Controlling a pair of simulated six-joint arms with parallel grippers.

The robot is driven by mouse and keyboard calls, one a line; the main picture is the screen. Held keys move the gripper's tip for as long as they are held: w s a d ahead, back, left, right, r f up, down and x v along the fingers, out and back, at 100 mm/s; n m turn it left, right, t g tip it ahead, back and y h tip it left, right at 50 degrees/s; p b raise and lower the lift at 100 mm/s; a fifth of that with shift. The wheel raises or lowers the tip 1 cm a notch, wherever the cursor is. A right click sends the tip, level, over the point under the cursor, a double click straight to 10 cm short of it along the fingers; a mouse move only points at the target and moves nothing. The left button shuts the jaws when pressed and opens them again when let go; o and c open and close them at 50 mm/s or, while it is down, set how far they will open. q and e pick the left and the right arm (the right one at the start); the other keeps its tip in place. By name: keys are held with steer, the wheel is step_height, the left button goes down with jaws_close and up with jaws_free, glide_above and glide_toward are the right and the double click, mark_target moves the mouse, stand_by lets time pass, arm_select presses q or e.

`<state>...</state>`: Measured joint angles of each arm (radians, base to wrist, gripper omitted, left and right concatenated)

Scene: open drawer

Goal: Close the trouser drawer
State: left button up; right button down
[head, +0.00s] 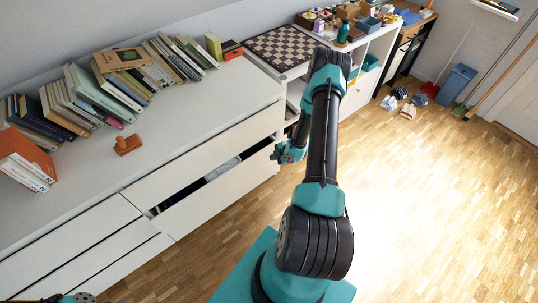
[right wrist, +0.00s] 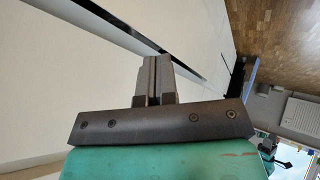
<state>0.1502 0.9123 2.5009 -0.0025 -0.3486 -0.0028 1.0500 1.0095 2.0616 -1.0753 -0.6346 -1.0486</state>
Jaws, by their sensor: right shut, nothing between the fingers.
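The trouser drawer (head: 215,200) is in the white dresser and stands partly open. A dark gap with folded cloth (head: 222,169) shows behind its front panel. My right gripper (head: 276,156) is at the right end of this drawer front; whether it touches cannot be told. In the right wrist view its two fingers (right wrist: 153,80) are shut with nothing between them, pointing at a pale panel with a dark gap line. A small teal and dark part of my left arm shows at the bottom left edge of the head view; its fingers are not visible.
Rows of books (head: 100,90) and a small orange-brown object (head: 127,144) lie on the dresser top. A chessboard (head: 283,47) lies beyond them.

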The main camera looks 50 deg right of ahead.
mark_target(264, 150)
steer(key=s+f+m+t+h, duration=0.3)
steer(key=f+m+t, duration=0.1)
steer(key=m, duration=1.2)
steer(key=s+f+m+t+h, duration=0.2)
steer(key=f+m+t+h, duration=0.2)
steer(key=m, duration=1.2)
steer(key=shift+s+d+f+t+h, duration=0.15)
steer(key=shift+s+d+t+h, duration=0.2)
steer(key=shift+t, duration=0.45)
steer(key=shift+w, duration=0.1)
steer(key=x, duration=1.3)
steer(key=shift+w, duration=0.35)
